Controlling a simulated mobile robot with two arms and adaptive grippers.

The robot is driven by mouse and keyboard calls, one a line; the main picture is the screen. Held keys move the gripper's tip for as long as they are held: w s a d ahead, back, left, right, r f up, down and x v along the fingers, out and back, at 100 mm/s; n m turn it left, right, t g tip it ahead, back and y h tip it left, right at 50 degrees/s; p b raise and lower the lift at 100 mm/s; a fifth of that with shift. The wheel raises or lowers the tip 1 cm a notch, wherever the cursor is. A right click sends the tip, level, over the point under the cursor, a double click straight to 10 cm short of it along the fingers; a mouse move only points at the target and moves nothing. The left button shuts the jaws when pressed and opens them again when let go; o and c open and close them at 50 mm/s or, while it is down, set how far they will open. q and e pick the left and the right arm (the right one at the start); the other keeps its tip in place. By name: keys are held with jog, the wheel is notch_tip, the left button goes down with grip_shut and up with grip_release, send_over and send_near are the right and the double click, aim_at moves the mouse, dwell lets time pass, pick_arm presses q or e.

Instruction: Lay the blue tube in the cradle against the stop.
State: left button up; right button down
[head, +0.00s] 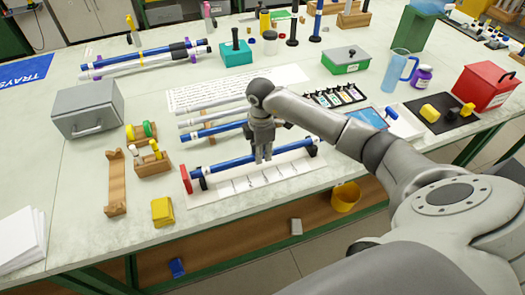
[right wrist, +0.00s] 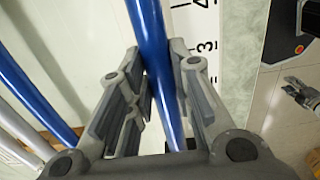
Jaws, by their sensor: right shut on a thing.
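The blue tube (head: 228,162) lies low along the white scale board (head: 270,178), over dark cradle supports (head: 203,183). Its left end is close to the red stop (head: 186,179); I cannot tell whether they touch. My right gripper (head: 263,157) reaches down onto the tube right of its middle and is shut on it. In the right wrist view the tube (right wrist: 150,40) runs between both fingers. Whether it rests fully on the supports is hard to tell. A gripper, apparently my left (right wrist: 297,92), shows small at the right wrist view's edge, its fingers unclear.
Behind lie another blue tube (head: 212,132) and grey tubes. A wooden holder (head: 153,162), a wooden bracket (head: 116,182) and yellow blocks (head: 162,211) stand left. A grey box (head: 88,108) is farther left. The table's front edge is close to the board.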

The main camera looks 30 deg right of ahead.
jog(key=shift+a, duration=0.25)
jog(key=c, duration=1.2)
grip_release()
jog(key=shift+r, duration=0.1)
notch_tip(320, 180, up, 12)
